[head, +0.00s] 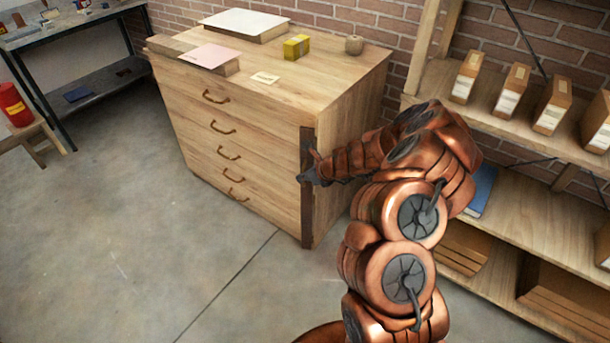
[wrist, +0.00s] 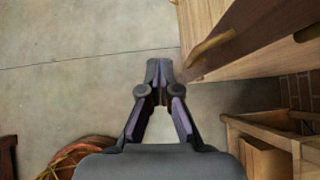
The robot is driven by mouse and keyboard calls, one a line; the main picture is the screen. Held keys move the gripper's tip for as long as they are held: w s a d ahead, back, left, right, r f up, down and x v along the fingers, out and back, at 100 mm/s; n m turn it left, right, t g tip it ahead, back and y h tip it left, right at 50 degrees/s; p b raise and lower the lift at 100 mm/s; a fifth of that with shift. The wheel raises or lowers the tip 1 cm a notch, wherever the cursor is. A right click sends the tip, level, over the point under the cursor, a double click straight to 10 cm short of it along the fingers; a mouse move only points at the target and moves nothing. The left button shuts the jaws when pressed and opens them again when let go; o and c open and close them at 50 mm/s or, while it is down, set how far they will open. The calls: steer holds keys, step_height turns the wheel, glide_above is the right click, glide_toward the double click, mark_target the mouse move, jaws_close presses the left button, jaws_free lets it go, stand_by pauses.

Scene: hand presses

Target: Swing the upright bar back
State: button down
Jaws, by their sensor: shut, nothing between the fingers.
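The upright bar (head: 307,222) is a dark brown strip. It stands vertical along the right front edge of a wooden drawer cabinet (head: 262,196), beside the drawer fronts. My gripper (head: 304,178) is at the bar's middle height, its tip overlapping the bar in the head view. In the wrist view my gripper (wrist: 160,68) has its fingertips together and empty. There a dark brown strip (wrist: 255,32), probably the bar, runs slantwise just right of the fingertips. I cannot tell whether they touch. My arm hides part of the cabinet's right side.
A shelf unit (head: 550,205) with several boxes stands close on the right. A bench (head: 75,48) and a stool with a red can (head: 14,105) are at the left. The concrete floor (head: 120,240) before the cabinet is clear. Papers and small items lie on the cabinet top.

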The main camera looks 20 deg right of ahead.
steer(key=s+r+p, duration=0.1)
steer(key=s+r, duration=0.2)
steer(key=shift+s+a+r+p, duration=0.1)
steer(key=shift+a+p, duration=0.05)
steer(key=shift+p, duration=0.15)
stand_by(0.3)
